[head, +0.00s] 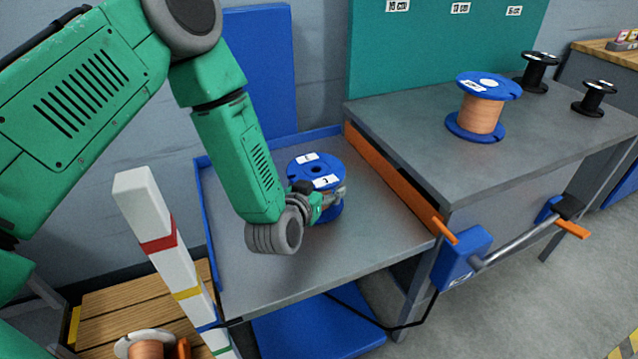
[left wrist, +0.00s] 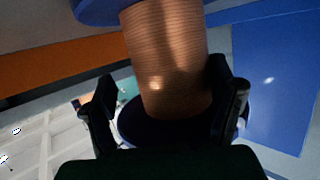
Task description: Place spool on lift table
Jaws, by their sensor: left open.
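A spool (head: 313,168) with blue flanges and copper wire stands upright on the grey, blue-edged lift table (head: 375,240). My left gripper (head: 330,198) is beside the spool, at its near side, and hides part of its wire and lower flange. In the left wrist view, the spool's copper-wound core (left wrist: 165,55) lies between the two dark, spread fingers of my left gripper (left wrist: 167,95). The fingers are open; I cannot tell whether either touches the wire. My right gripper is not in view.
Another blue-flanged copper spool (head: 481,110) and two black spools (head: 538,72) stand on the grey bench (head: 420,120) at right. A crank handle (head: 520,240) sticks out in front. A white post with coloured bands (head: 150,220) and a wooden pallet (head: 110,305) are at lower left.

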